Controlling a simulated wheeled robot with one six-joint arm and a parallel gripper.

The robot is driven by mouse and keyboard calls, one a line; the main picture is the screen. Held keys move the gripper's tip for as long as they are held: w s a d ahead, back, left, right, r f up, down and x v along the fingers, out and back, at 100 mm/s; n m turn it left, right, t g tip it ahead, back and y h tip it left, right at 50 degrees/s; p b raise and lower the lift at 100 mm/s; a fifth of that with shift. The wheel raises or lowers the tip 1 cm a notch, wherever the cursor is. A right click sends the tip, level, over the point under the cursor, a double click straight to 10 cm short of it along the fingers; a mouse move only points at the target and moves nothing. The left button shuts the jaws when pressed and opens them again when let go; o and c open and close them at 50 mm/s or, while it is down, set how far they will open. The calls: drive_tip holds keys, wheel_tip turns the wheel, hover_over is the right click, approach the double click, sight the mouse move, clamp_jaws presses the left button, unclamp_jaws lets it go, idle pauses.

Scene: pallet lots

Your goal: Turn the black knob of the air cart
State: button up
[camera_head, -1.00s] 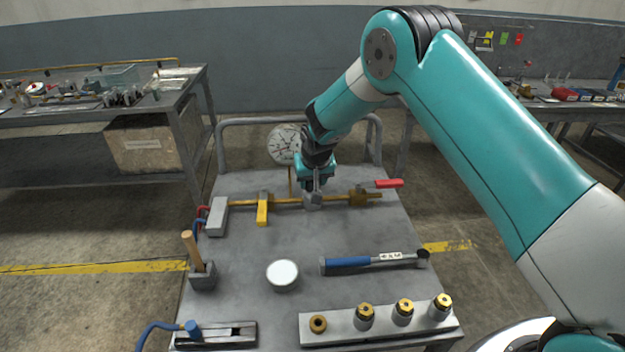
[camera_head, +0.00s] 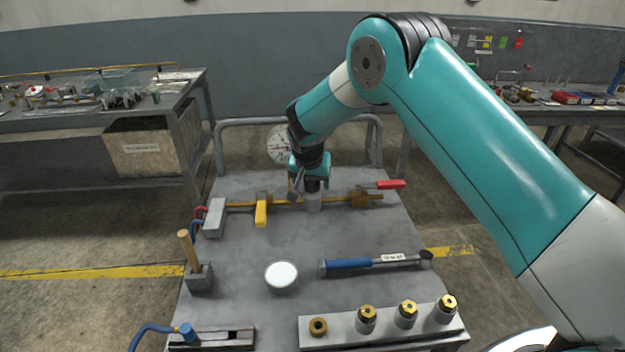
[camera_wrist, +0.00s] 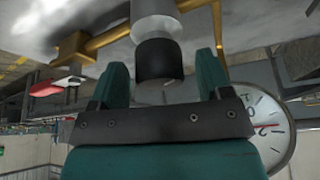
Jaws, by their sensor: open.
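The black knob (camera_wrist: 158,60) sits on a grey cylindrical regulator body (camera_wrist: 152,18) on the brass pipe. In the wrist view it lies between the two fingers of my gripper (camera_wrist: 162,76), with a gap on each side. The fingers are open and hold nothing. In the head view the dark knob (camera_head: 312,186) shows just below my gripper (camera_head: 307,182), on top of the grey body (camera_head: 312,203). The cart top (camera_head: 340,235) carries the pipe. How far the fingertips reach down beside the knob is unclear.
A yellow-handled valve (camera_head: 261,211) stands left of the knob and a red lever (camera_head: 390,184) right. A round gauge (camera_head: 281,145) stands behind. A torque wrench (camera_head: 370,262), white-topped jar (camera_head: 281,276) and fittings block (camera_head: 350,338) lie nearer; open cart surface lies between.

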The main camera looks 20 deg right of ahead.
drive_tip(key=b+v, duration=0.2)
drive_tip(key=v, duration=1.5)
drive_tip(key=shift+r, duration=0.2)
drive_tip(key=shift+s, duration=0.1)
drive_tip(key=s+r+n+g+y, duration=0.1)
drive_tip(key=s+n, duration=0.3)
drive_tip(key=s, duration=0.8)
drive_tip(key=s+a+r+n+g+y, duration=0.1)
drive_tip(key=s+r+n+y, duration=0.1)
drive_tip(key=s, duration=1)
drive_tip(key=s+r+n+g+y+p, duration=0.1)
drive_tip(key=s+n, duration=0.5)
drive_tip(key=s, duration=0.6)
drive_tip(key=shift+a+n+g+y, duration=0.3)
drive_tip(key=shift+g+y, duration=0.2)
drive_tip(key=shift+y, duration=0.6)
drive_tip(key=shift+r, duration=0.15)
